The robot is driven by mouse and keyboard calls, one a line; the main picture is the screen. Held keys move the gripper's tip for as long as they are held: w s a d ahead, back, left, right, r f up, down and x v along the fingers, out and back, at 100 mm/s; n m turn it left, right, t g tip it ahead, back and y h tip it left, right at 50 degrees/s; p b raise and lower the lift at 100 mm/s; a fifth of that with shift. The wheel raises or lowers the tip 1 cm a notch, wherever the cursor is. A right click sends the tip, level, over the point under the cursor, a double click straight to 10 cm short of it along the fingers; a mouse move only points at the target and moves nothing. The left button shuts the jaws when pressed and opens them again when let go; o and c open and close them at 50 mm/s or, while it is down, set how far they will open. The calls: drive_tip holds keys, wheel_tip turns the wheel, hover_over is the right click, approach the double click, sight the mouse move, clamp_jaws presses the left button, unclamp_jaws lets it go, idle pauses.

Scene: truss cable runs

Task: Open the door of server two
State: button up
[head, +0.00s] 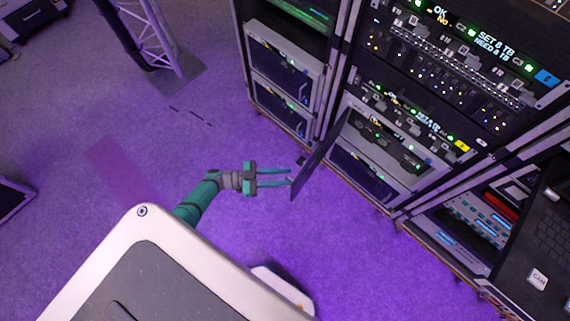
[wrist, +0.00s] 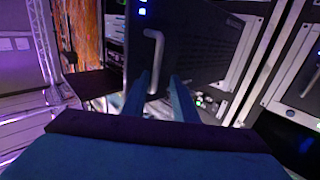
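A dark door panel (head: 322,155) stands swung out from a lower server unit (head: 385,140) in the middle rack in the head view. I cannot read a number that marks it as server two. In the wrist view the dark door (wrist: 200,40) fills the upper middle and carries a pale bar handle (wrist: 157,50). My gripper (head: 289,177) is at the door's outer edge, with a gap between its two fingers. In the wrist view the gripper (wrist: 163,80) has the handle's lower end between or just beyond its fingertips; I cannot tell whether they touch.
A left rack (head: 285,75) holds units with closed fronts. A right rack holds a laptop (head: 545,230) and cabling. A truss foot (head: 172,75) stands on the purple carpet at the upper left.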

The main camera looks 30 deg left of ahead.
drive_tip(key=v, duration=1)
idle(0.4)
drive_tip(key=s+d+r+n+t+y, duration=0.45)
drive_tip(key=s+d+y, duration=0.35)
drive_tip(key=s+d, duration=0.6)
drive_tip(key=d+r+n+y, duration=0.6)
drive_tip(key=d+r, duration=1)
drive_tip(key=r, duration=0.4)
drive_tip(key=shift+w+d, duration=0.3)
drive_tip(key=shift+d, duration=0.05)
